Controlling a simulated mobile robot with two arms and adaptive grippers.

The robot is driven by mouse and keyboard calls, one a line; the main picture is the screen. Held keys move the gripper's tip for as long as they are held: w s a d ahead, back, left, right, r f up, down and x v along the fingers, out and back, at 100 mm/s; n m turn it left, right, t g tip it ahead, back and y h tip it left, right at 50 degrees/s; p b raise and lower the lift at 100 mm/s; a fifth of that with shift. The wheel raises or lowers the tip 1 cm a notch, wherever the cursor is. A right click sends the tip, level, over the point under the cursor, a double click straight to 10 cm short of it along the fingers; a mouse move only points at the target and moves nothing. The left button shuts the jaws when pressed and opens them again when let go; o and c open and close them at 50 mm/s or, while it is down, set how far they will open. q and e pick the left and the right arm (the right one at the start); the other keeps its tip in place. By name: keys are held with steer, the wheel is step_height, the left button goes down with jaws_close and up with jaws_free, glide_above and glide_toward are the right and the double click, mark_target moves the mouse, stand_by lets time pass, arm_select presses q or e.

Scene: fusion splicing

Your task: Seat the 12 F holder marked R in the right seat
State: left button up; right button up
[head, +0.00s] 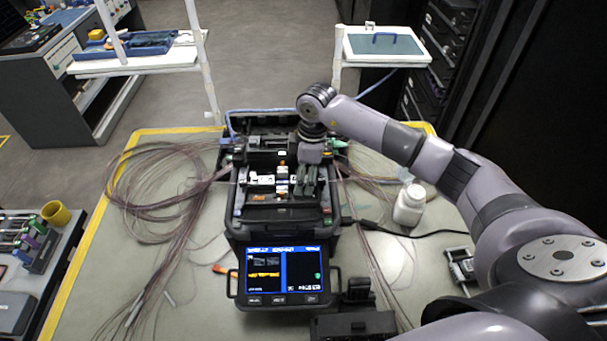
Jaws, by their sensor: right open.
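The fusion splicer (233,225) stands open in the middle of the table, with its lit screen (283,274) facing me. My right gripper (305,187) points down over the right side of the splicer's working area. It is open, with its fingers low among the parts there. It covers most of the right seat, and I cannot make out the holder marked R or whether it is between the fingers. A white part (261,180) sits on the left side of the working area. My left gripper is not in view.
Loops of thin fibre (135,200) lie left of the splicer, and more strands run on its right. A white bottle (408,207) and a black cable (425,234) are on the right. A small metal tool (460,264) lies near my right arm.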

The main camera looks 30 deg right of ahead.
step_height(320, 180, up, 12)
steer(key=d, duration=0.1)
steer(key=shift+s+d, duration=0.15)
steer(key=shift+s, duration=0.2)
steer(key=shift+f, duration=0.1)
stand_by(0.5)
